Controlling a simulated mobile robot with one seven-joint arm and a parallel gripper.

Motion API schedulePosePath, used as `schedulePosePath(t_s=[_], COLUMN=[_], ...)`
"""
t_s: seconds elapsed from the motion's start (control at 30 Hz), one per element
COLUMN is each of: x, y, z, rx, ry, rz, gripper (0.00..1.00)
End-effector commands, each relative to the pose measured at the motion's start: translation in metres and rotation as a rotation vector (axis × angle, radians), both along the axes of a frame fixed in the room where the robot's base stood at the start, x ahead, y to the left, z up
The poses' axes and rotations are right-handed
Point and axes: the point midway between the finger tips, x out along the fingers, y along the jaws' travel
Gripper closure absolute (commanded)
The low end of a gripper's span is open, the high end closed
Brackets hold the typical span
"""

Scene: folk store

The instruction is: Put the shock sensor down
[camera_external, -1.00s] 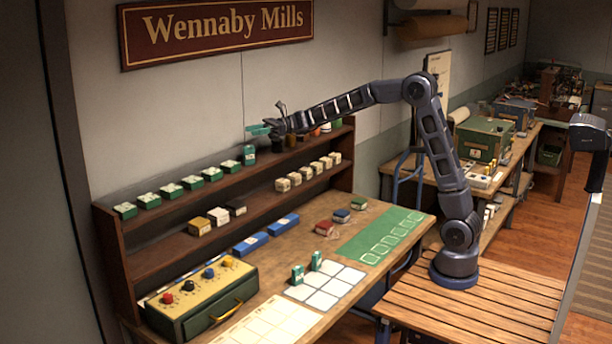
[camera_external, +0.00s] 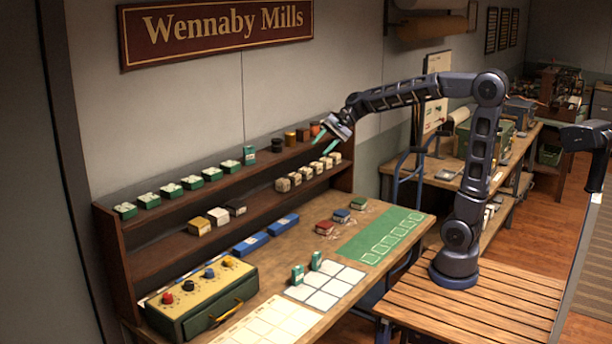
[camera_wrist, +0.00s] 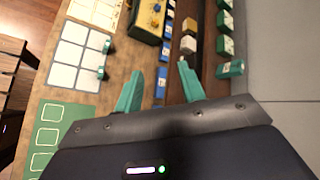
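My gripper (camera_external: 322,146) is open, with its teal fingers apart and nothing between them. It hangs above the shelf's right part and points down to the left. Its spread fingers also show in the wrist view (camera_wrist: 160,78). No label reads clearly, so I cannot tell which item is the shock sensor. An upright green-and-white box (camera_external: 249,155) stands on the upper shelf at the right end of a row of green boxes (camera_external: 190,182); it appears apart from my gripper in the wrist view (camera_wrist: 230,69). Two similar boxes (camera_external: 297,275) (camera_external: 316,261) stand on the white grid mat (camera_external: 322,299).
The wooden shelf (camera_external: 160,250) also bears dark and brown jars (camera_external: 290,139) and cream boxes (camera_external: 296,178). A yellow-topped control box (camera_external: 203,290) sits on the bench front left.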

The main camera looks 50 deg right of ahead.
Motion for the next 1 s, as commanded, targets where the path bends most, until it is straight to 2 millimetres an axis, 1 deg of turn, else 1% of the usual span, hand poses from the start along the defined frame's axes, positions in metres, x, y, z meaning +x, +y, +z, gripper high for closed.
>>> schedulePosePath(t_s=[0.03,0.2,0.4,0.6,0.7,0.8,0.9,1.0], x=[-0.020,-0.078,-0.142,-0.201,-0.225,-0.242,-0.253,-0.258], y=[-0.010,-0.047,-0.094,-0.142,-0.164,-0.180,-0.190,-0.195], z=[-0.003,-0.024,-0.051,-0.078,-0.091,-0.100,-0.107,-0.110], rx=[-0.062,-0.289,-0.555,-0.816,-0.930,-1.017,-1.074,-1.102], ry=[-0.040,-0.167,-0.294,-0.394,-0.428,-0.451,-0.463,-0.466], rz=[0.030,0.150,0.308,0.479,0.560,0.627,0.672,0.694], gripper=[0.60,0.60,0.60,0.60,0.60,0.60,0.60,0.60])
